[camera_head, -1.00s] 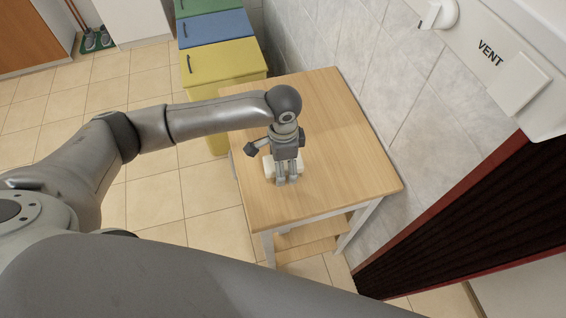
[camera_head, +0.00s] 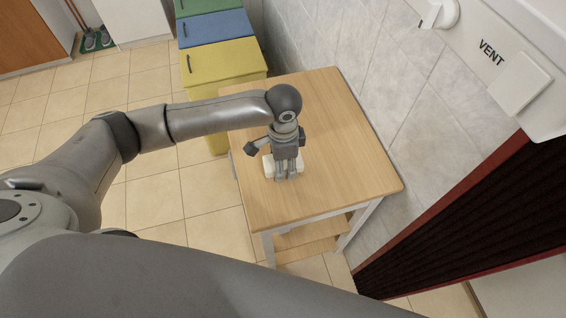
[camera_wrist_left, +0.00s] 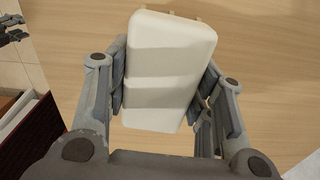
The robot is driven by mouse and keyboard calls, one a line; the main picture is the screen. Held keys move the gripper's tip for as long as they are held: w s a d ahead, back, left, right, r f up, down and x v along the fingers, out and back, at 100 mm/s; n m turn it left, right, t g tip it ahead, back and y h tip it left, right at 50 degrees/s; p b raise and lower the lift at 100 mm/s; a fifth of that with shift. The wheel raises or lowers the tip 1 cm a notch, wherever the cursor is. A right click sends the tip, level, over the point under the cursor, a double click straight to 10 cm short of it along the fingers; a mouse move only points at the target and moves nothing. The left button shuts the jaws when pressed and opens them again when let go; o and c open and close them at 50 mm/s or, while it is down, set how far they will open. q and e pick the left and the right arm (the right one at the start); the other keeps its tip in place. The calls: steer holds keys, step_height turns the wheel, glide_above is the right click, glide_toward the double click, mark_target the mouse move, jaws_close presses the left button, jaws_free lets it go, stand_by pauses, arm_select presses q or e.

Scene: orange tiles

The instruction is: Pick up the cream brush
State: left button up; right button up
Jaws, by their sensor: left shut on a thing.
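The cream brush (camera_head: 269,166) is at the wooden table, at the tip of my left gripper (camera_head: 287,178). In the left wrist view the brush (camera_wrist_left: 168,65) is a pale rounded block with stepped faces. My left gripper (camera_wrist_left: 163,95) has a finger on each side of it and is shut on it. In the head view the gripper points down and hides part of the brush. I cannot tell whether the brush touches the tabletop. My right gripper is in neither view.
The wooden table (camera_head: 330,150) is otherwise bare and stands against a tiled wall. Yellow (camera_head: 220,64), blue (camera_head: 214,29) and green bins stand behind it. A white panel marked VENT (camera_head: 488,52) and a dark red-edged unit (camera_head: 450,215) are at the right.

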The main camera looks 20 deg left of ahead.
arm_select(q)
steer(key=shift+w+r, duration=0.1)
steer(key=shift+r, duration=0.25)
steer(key=s+r+b, duration=0.2)
steer(key=s+r, duration=1)
steer(key=s, duration=0.2)
steer(key=shift+a, duration=0.1)
